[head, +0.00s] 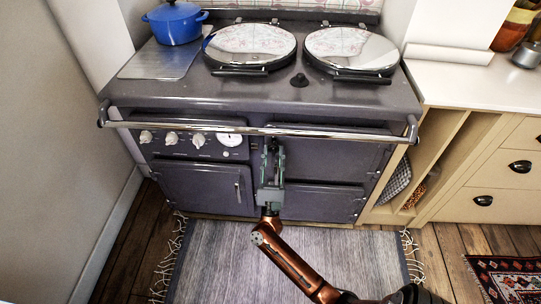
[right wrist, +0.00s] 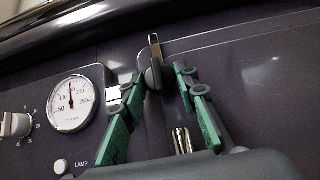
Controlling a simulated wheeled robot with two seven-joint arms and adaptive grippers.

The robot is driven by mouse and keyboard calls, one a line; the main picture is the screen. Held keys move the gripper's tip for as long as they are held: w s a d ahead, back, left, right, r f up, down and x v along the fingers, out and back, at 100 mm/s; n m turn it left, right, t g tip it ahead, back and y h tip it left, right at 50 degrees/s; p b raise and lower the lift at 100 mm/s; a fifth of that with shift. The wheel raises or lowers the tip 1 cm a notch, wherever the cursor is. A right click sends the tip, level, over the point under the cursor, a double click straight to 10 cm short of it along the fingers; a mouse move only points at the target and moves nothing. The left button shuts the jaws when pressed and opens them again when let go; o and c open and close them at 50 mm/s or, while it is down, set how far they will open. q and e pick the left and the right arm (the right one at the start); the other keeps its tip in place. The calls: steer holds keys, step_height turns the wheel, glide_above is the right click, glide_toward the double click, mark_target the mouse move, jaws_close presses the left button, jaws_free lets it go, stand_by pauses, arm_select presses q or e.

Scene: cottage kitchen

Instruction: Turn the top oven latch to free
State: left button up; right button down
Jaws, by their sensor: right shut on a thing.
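The top oven latch (right wrist: 154,62) shows in the right wrist view as a dark, rounded handle with a light metal edge, pointing upward on the dark oven front. My right gripper (right wrist: 160,76) has its green-padded fingers on either side of it and is shut on it. In the head view my right gripper (head: 272,152) is at the middle of the range front, just below the rail, and largely hides the latch. The upper right oven door (head: 325,158) lies beside it and looks closed. My left gripper is not in view.
A chrome rail (head: 330,133) runs across the range front just above my gripper. Left are white knobs (head: 171,138) and a round thermometer dial (right wrist: 72,115). A second metal handle (right wrist: 182,140) shows between my fingers. A fringed rug (head: 220,250) lies on the floor.

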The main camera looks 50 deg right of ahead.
steer(key=shift+d+m+g+h, duration=0.1)
steer(key=shift+m+g+h, duration=0.2)
steer(key=shift+g, duration=0.1)
steer(key=c, duration=1.5)
jaws_free()
steer(key=v, duration=1.2)
steer(key=shift+s, duration=0.1)
